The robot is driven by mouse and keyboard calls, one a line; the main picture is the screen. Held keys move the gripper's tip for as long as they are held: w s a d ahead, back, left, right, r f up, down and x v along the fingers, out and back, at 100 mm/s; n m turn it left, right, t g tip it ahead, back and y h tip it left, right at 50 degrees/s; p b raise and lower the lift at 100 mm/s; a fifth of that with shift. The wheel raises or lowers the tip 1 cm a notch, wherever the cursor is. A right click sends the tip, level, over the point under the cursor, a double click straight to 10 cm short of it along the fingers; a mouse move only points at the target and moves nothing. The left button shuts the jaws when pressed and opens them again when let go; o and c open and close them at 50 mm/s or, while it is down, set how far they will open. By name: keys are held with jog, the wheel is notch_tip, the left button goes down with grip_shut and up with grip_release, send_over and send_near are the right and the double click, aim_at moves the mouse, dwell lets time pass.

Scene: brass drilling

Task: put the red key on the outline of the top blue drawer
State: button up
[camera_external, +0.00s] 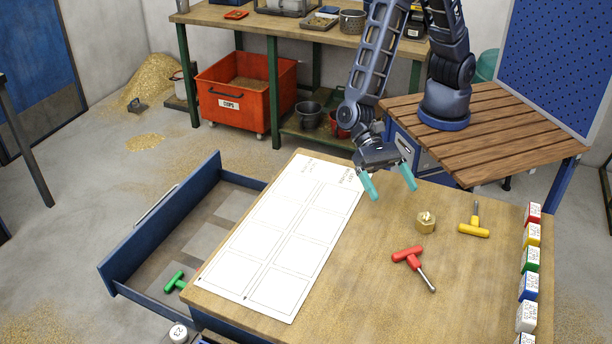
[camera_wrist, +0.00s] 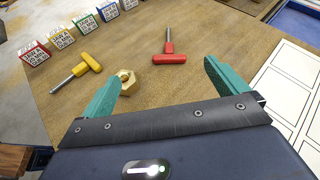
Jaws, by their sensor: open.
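The red key (camera_external: 408,256), a T-shaped handle with a metal shaft, lies on the wooden tabletop right of the white sheet. It also shows in the wrist view (camera_wrist: 169,58), ahead between my fingers. A blue drawer (camera_external: 160,215) is pulled out at the bench's left side. Pale rectangles show on its floor, and a green key (camera_external: 174,282) lies near its front corner. My gripper (camera_external: 395,192) is open and empty above the table, behind the red key; its teal fingers also show in the wrist view (camera_wrist: 163,70).
A white sheet (camera_external: 285,232) with two columns of printed boxes lies along the table's left edge. A brass nut (camera_external: 426,223) and a yellow key (camera_external: 474,228) lie near the red key. Several coloured labelled blocks (camera_external: 530,258) line the right edge.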

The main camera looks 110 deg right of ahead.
aim_at(412, 256)
jog(key=a+f, duration=0.1)
jog(key=a+f+m, duration=0.1)
jog(key=f, duration=0.1)
jog(key=w+a+f+m, duration=0.1)
jog(key=f, duration=0.1)
jog(key=shift+w+a+f+t, duration=0.1)
jog(key=shift+a+t, duration=0.1)
jog(key=shift+t, duration=0.1)
jog(key=x, duration=1)
jog(key=shift+a, duration=0.3)
jog(key=c, duration=1.1)
jog(key=shift+c, duration=0.2)
